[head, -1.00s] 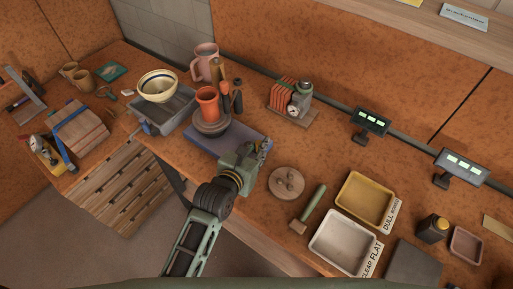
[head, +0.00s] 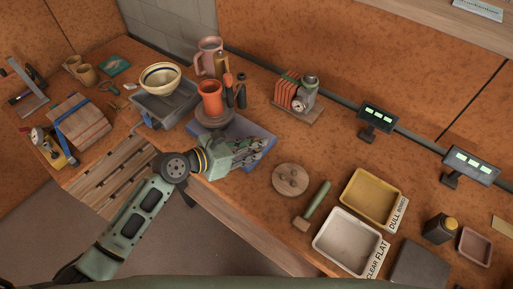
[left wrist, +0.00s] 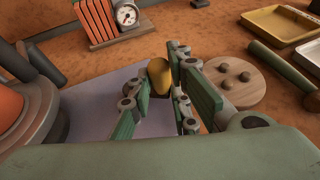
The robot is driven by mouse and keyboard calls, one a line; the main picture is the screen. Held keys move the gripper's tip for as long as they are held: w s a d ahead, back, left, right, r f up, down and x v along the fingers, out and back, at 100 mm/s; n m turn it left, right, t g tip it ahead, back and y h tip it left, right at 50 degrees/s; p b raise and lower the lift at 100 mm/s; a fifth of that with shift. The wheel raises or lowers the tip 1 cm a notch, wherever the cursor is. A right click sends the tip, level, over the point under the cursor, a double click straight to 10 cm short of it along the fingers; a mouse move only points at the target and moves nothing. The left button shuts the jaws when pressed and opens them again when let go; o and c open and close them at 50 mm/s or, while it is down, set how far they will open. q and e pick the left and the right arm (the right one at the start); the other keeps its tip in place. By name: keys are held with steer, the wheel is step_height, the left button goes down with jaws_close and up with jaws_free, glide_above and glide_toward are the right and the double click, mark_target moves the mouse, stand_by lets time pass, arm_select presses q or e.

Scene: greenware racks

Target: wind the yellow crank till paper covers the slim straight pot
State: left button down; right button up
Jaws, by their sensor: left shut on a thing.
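An orange pot (head: 209,97) stands upright on a grey round turntable (head: 214,119), on a violet-blue base (head: 240,126). Its side is bare of paper as far as I see. In the left wrist view the pot (left wrist: 10,107) is cut off at the left edge. My left gripper (head: 262,150) is low over the front right of the base. In the left wrist view its fingers (left wrist: 162,98) are shut on a yellow knob (left wrist: 159,74), apparently the crank's handle. The crank's arm is hidden by the fingers. My right gripper is not in view.
Dark upright tools (head: 240,92) stand close behind the pot. A grey basin (head: 168,106) with a striped bowl (head: 160,78) is to the left. A wooden disc (head: 290,179) and a green-handled tool (head: 317,200) lie right of the gripper. A gauge (head: 300,103) stands behind.

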arm_select(q)
steer(key=a+m+g+h+b, duration=0.1)
steer(key=m+g+b, duration=0.1)
steer(key=m+g, duration=0.1)
steer(key=shift+w+a+m+h+b, duration=0.3)
steer(key=shift+w+a+h+b, duration=0.05)
steer(key=shift+w+a+h, duration=0.05)
steer(key=m+g+b, duration=0.1)
steer(key=g, duration=0.1)
steer(key=a+m+g+b, duration=0.1)
steer(key=m+g, duration=0.1)
steer(key=shift+w+r+h, duration=0.1)
steer(key=shift+w+h, duration=0.1)
steer(key=shift+h, duration=0.1)
steer(key=shift+a+m+g+b, duration=0.15)
steer(key=shift+m+g+b, duration=0.2)
steer(key=shift+m+g, duration=0.4)
steer(key=c, duration=2)
jaws_free()
steer(key=shift+o, duration=1.4)
steer(key=shift+g, duration=0.25)
steer(key=v, duration=1.2)
